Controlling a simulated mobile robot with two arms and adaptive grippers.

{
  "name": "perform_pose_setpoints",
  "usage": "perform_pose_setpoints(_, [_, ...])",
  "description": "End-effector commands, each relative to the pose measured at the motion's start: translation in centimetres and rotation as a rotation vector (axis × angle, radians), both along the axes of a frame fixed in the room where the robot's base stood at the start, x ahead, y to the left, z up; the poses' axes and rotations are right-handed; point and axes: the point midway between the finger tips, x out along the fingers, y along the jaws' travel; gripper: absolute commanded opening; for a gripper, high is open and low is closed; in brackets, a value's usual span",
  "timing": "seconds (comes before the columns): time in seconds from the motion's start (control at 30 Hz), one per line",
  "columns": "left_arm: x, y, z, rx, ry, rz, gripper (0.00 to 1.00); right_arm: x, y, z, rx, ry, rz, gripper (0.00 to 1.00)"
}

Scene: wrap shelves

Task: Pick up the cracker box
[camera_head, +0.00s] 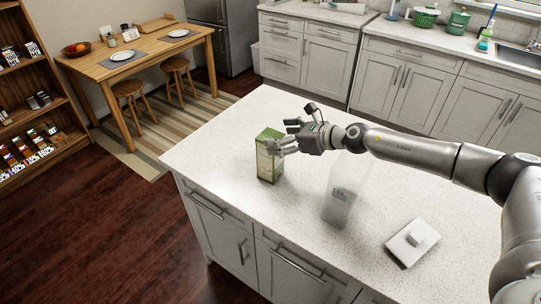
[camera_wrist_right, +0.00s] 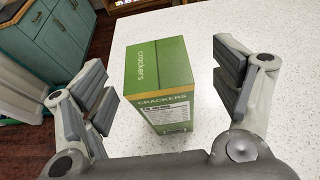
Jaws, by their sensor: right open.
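The green cracker box (camera_head: 268,157) stands upright on the white speckled counter (camera_head: 225,152), near its left end. In the right wrist view the box (camera_wrist_right: 158,88) shows its green top and a front with the word "CRACKERS". My right gripper (camera_head: 284,136) is open beside the box in the head view, with its fingers close to the upper part of the box. In the right wrist view the two fingers (camera_wrist_right: 165,90) are spread on either side of the box, with gaps on both sides. My left gripper is not in view.
A translucent container (camera_head: 342,190) stands on the counter to the right of the box. The counter around the box is clear. A wooden table (camera_head: 135,52) and stools stand beyond on the left.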

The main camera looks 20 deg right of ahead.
Motion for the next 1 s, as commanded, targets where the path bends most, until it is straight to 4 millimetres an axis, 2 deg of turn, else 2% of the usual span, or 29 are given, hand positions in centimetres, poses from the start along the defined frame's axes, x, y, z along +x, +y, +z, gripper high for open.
perform_pose_setpoints(0.1, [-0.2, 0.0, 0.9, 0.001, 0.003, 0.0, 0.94, 0.8, 1.5, -0.7, 0.002, 0.003, 0.002, 0.84])
perform_pose_setpoints(0.23, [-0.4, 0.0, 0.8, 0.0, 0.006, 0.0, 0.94, 1.9, 2.2, -1.3, 0.002, 0.002, 0.001, 0.84])
perform_pose_setpoints(0.57, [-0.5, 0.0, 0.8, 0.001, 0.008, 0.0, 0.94, 2.3, 2.4, -1.6, 0.001, 0.001, 0.0, 0.84])
perform_pose_setpoints(1.0, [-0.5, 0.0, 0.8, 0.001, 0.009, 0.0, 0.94, 2.2, 2.4, -1.6, 0.001, 0.001, 0.0, 0.29])
